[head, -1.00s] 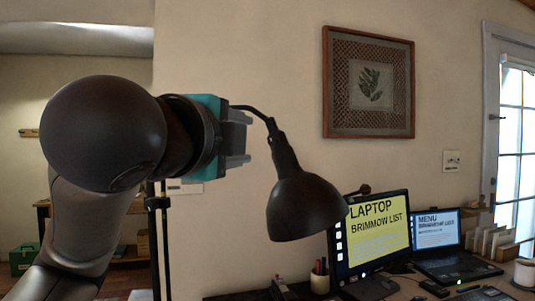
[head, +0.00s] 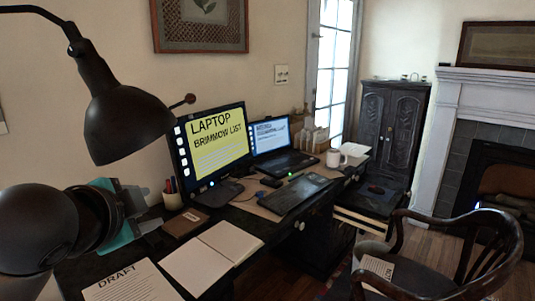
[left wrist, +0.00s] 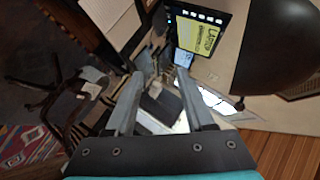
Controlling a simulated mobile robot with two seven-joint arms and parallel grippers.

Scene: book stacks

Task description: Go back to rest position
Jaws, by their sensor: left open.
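My left gripper (head: 148,212) is at the lower left of the head view, below the black desk lamp (head: 125,115) and near the dark desk's left part. Its teal mount and dark wrist show. In the left wrist view, its two grey fingers (left wrist: 157,88) are spread apart with nothing held between them. Beyond them are desk items, tilted in that view. My right gripper is not in view.
A wooden chair (head: 470,255) stands at right. A dark cabinet (head: 390,130) stands behind.

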